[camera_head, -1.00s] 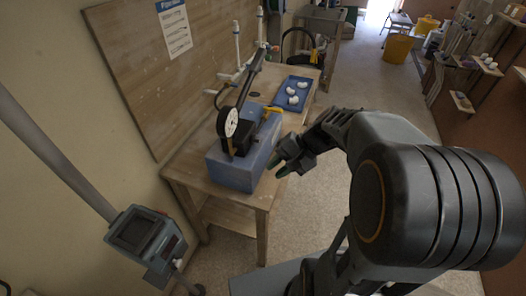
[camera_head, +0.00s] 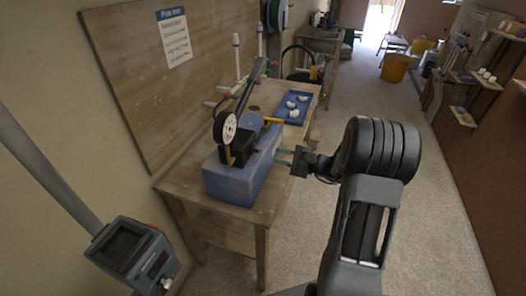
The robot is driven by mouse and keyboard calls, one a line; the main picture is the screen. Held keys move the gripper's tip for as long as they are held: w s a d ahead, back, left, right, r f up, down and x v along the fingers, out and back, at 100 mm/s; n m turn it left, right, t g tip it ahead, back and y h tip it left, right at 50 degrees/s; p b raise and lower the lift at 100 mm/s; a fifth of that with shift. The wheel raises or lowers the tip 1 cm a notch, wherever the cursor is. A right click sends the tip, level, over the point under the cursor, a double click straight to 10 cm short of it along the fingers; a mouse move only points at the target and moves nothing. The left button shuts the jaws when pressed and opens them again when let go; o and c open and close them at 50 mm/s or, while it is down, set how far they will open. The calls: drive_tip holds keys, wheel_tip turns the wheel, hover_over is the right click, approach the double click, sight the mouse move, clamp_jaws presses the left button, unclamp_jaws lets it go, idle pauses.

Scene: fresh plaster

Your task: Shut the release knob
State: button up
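A test device stands on the wooden bench (camera_head: 180,184). It has a blue block base (camera_head: 228,183), a black body, a white round dial (camera_head: 225,128) and a dark lever arm (camera_head: 251,84) slanting up. A yellow handle (camera_head: 271,120) sticks out on its far right side. I cannot tell which part is the release knob; it may be small or hidden. My gripper (camera_head: 283,157) is to the right of the blue base, pointing left at it. Whether the fingertips touch the base is unclear.
A blue tray (camera_head: 280,107) with several white pieces lies farther back on the bench. White pipes (camera_head: 236,55) stand by the wall board (camera_head: 130,95). A grey box with a screen (camera_head: 124,247) is at the lower left. The floor (camera_head: 330,130) right of the bench is open.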

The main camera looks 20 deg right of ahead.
sight(260, 151)
drive_tip(key=x, duration=0.6)
drive_tip(key=shift+p, duration=0.35)
drive_tip(key=shift+a, duration=0.15)
clamp_jaws()
